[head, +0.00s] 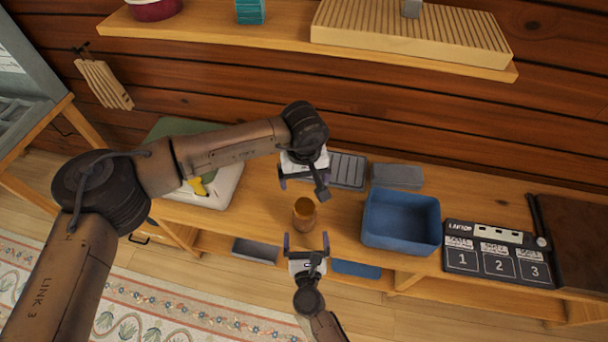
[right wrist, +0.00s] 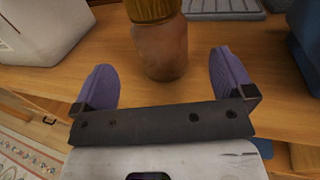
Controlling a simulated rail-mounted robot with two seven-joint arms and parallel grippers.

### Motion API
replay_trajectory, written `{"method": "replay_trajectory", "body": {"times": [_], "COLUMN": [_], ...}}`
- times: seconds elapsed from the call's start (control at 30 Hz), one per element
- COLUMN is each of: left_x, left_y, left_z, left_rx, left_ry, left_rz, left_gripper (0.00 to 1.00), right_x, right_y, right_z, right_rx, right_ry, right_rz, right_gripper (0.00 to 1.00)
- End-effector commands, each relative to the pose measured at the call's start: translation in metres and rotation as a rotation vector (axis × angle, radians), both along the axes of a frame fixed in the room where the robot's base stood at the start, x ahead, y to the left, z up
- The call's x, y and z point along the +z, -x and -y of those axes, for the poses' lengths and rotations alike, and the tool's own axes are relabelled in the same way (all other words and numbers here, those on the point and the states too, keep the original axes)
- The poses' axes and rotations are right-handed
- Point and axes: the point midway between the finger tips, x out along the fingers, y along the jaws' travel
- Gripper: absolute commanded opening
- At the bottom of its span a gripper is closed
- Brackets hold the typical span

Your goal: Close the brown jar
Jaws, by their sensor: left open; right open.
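The brown jar (head: 304,218) stands upright on the wooden bench between my two grippers. In the right wrist view its brown body (right wrist: 162,50) shows below a ribbed golden-brown lid (right wrist: 153,9) at the top edge of the picture. The lid appears to sit on the jar; how tightly, I cannot tell. My left gripper (head: 303,184) is open and empty, behind and above the jar. My right gripper (head: 306,242) is open in front of the jar. Its two purple fingers (right wrist: 164,82) point toward the jar, one to each side, without touching it.
A blue bin (head: 402,248) stands right of the jar, with a grey block (head: 397,175) behind it. A keyboard-like grey object (head: 347,170) lies behind my left gripper. A whitish case (head: 218,190) is at left. A numbered panel (head: 497,266) lies farther right. A shelf (head: 275,45) hangs above.

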Motion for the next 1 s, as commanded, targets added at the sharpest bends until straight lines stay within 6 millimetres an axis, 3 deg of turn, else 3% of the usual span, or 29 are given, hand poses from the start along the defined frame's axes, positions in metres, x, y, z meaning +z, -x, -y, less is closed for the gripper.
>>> {"method": "replay_trajectory", "body": {"times": [0.2,0.4,1.0], "left_x": [0.009,0.012,0.013], "left_y": [0.000,0.000,0.000], "left_z": [0.000,0.000,0.000], "left_rx": [0.000,0.000,0.000], "left_ry": [0.000,0.000,0.000], "left_rz": [0.000,0.000,0.000], "left_gripper": [0.91,0.91,0.91], "right_x": [0.001,0.000,0.000], "right_y": [0.039,0.059,0.066], "right_z": [0.002,0.003,0.003], "right_rx": [0.001,0.001,0.000], "right_ry": [0.001,0.000,0.000], "right_rz": [-0.001,-0.001,0.001], "right_gripper": [1.00,1.00,1.00]}}
